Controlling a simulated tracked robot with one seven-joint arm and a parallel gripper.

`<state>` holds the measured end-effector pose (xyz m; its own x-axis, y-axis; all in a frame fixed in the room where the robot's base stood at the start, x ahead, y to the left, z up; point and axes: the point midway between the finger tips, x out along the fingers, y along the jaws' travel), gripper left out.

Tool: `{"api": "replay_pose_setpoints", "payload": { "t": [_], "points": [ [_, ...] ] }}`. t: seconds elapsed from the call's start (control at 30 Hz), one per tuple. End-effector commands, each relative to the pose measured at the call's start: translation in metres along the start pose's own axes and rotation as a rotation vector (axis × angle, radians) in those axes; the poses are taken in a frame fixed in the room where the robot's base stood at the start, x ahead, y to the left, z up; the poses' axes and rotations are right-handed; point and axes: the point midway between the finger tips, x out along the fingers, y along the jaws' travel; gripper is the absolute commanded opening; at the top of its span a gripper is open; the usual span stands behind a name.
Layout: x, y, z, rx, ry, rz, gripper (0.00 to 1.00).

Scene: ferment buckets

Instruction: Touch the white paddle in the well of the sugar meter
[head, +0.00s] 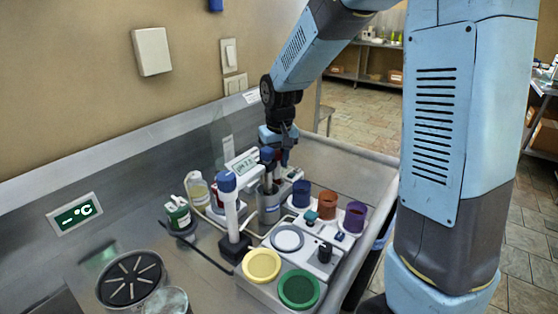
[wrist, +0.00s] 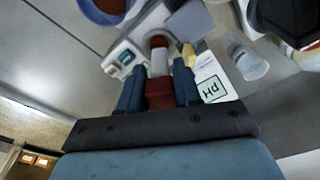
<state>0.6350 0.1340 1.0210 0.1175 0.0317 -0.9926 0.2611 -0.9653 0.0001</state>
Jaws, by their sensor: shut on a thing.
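My gripper (head: 283,158) points down at the back of the steel bench in the head view. In the wrist view my gripper (wrist: 160,82) has its two blue fingers shut on a dark red and white piece (wrist: 160,93), which points away from the palm. This piece cannot be made out in the head view. Beside the left finger is a small white device (wrist: 123,57) with a teal window. I cannot tell whether it is the sugar meter. I cannot make out a white paddle or a well for certain. Contact of the held piece with anything is unclear.
A white stand (head: 231,205) with a blue top and a pH display (head: 243,163) stand close left of my gripper. Blue, orange and purple cups (head: 328,204) stand to the right. A yellow dish (head: 262,265) and green dish (head: 299,289) are in front. Bottles stand left.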

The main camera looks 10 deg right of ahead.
Motion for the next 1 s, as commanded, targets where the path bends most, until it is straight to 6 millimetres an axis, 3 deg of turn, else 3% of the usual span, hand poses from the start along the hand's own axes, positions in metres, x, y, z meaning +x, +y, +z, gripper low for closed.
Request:
{"api": "replay_pose_setpoints", "payload": {
  "t": [1.0],
  "points": [
    [-0.058, 0.000, -0.007, -0.001, 0.000, 0.000, 0.00]
  ]
}}
